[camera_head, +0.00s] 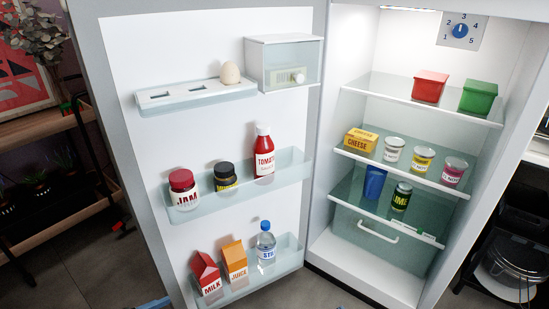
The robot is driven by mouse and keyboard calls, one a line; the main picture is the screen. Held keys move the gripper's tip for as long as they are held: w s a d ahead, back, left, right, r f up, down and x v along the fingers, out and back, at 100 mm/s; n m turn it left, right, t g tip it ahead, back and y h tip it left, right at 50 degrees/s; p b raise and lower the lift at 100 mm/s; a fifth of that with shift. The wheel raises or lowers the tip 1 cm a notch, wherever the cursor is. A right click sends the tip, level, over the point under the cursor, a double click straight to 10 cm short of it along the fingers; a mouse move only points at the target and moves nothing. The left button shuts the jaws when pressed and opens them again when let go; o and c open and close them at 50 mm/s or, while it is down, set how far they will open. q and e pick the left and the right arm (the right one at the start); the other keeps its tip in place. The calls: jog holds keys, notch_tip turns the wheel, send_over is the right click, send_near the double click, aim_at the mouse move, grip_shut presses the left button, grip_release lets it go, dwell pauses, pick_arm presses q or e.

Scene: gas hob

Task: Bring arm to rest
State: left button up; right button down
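No gripper of mine can be made out in the head view. A small blue piece at the bottom edge, left of the middle, may be part of my arm, but too little shows to tell. An open fridge (335,239) fills the view, with its door (130,60) swung out to the left. No gas hob is in view.
The door racks hold an egg (230,73), jars, a ketchup bottle (264,155), cartons and a water bottle (265,245). Shelves hold red (430,87) and green (478,97) tubs, cheese (360,141) and cans. A wooden shelf unit (45,126) stands left.

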pick_arm(q)
jog(key=s+d+r+m+y, duration=0.35)
jog(key=s+d+r, duration=0.35)
jog(key=s+r, duration=0.3)
jog(key=w+d+r+n+t+h+b, duration=0.1)
jog(key=w+d+r+n+t+b, duration=0.2)
jog(key=d+n+t+b, duration=0.65)
jog(key=s+a+r+n+g+y+p, duration=0.1)
jog(key=a+r+g+y+p, duration=0.5)
jog(key=p, duration=3.2)
notch_tip(320, 180, up, 6)
jog(key=a+n+g, duration=0.1)
jog(key=g, duration=0.2)
jog(key=shift+s+a, duration=0.35)
jog(key=shift+s, duration=0.05)
pick_arm(e)
jog(key=s+d+r+m+g+h, duration=0.2)
jog(key=r+g, duration=0.3)
jog(key=r, duration=0.6)
jog(key=shift+d+m+h, duration=0.5)
